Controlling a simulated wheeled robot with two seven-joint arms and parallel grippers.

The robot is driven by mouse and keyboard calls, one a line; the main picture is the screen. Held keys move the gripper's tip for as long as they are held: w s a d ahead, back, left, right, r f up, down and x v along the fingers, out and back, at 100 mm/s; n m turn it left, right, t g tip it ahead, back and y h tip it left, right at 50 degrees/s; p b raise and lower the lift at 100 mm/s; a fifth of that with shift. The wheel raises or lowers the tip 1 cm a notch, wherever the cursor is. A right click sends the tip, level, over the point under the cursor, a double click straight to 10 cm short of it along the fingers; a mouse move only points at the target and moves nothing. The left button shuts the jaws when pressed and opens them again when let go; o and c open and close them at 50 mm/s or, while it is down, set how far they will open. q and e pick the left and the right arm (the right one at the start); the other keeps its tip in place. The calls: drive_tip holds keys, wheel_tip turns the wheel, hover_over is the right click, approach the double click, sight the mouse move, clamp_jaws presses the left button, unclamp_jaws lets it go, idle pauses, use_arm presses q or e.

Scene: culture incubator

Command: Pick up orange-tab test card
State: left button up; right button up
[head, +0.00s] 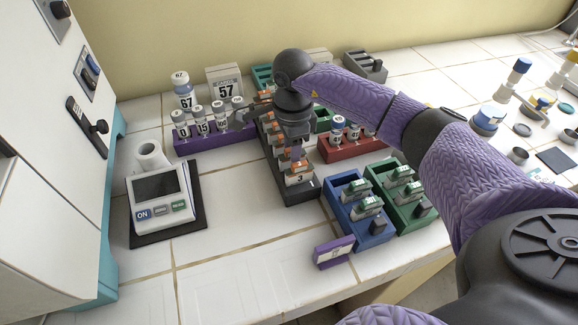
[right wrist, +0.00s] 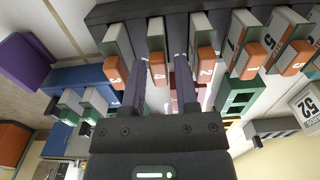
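The orange-tab test cards stand in a long dark rack (head: 297,194) in the middle of the counter. The front card, marked 3 (head: 299,176), shows in the head view. In the right wrist view, the card marked 4 (right wrist: 157,66) appears between the two fingers of my right gripper (right wrist: 159,78), with card 3 (right wrist: 114,68) to the left and card 2 (right wrist: 207,62) to the right. The fingers are apart, with gaps visible beside card 4's tab. In the head view my right gripper (head: 298,150) points down over the rack, and my arm hides several cards. My left gripper is out of view.
A blue rack (head: 375,238) and a green rack (head: 411,221) with green-tab cards stand right of the dark rack. A purple vial rack (head: 203,142) and a red rack (head: 345,153) flank it behind. A small device (head: 160,196) is at left, with clear counter in front.

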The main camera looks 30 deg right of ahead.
wheel_tip(320, 180, down, 2)
drive_tip(key=shift+f, duration=0.25)
clamp_jaws()
drive_tip(key=shift+r, duration=0.1)
